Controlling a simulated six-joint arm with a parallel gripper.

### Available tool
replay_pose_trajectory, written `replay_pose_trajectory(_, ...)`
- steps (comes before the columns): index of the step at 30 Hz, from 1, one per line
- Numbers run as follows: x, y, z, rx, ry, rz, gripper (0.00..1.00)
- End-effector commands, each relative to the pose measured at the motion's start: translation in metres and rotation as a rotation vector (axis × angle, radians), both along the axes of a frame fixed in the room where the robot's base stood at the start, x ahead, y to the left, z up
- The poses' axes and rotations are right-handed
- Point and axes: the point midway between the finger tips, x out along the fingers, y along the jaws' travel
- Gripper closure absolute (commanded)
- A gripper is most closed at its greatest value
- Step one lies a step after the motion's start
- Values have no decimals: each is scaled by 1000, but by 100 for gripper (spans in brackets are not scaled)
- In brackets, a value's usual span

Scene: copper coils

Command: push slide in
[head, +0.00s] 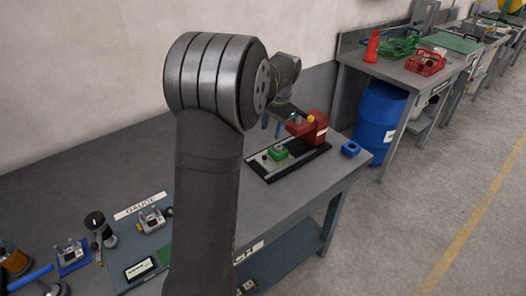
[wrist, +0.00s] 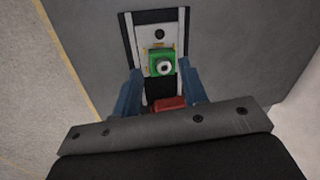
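The slide is a green block (head: 278,152) on a pale track along a black base (head: 258,172). It also shows in the wrist view (wrist: 153,70), with a round pale and dark part on top. A red housing (head: 318,126) stands at the far right end of the base; part of red shows low in the wrist view (wrist: 166,103). My gripper (head: 271,125) is above and behind the base in the head view. In the wrist view my gripper (wrist: 161,82) has its two blue fingers wide apart, one on each side of the track. Nothing is seen between them in grip; contact cannot be told.
A small blue box (head: 351,149) sits by the bench's right edge. Gauges and a small display (head: 141,268) lie at the front left. A blue barrel (head: 379,118) and another bench with red and green baskets stand beyond. The bench front beside the base is clear.

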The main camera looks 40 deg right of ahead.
Motion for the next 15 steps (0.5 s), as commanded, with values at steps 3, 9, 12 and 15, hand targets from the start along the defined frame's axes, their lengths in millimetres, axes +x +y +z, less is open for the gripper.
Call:
replay_pose_trajectory(3,5,2,-28,4,3,1,61)
replay_pose_trajectory(9,13,3,-71,4,2,0,61)
replay_pose_trajectory(12,17,4,-90,4,1,0,61)
replay_pose_trajectory(15,20,5,-105,3,1,1,61)
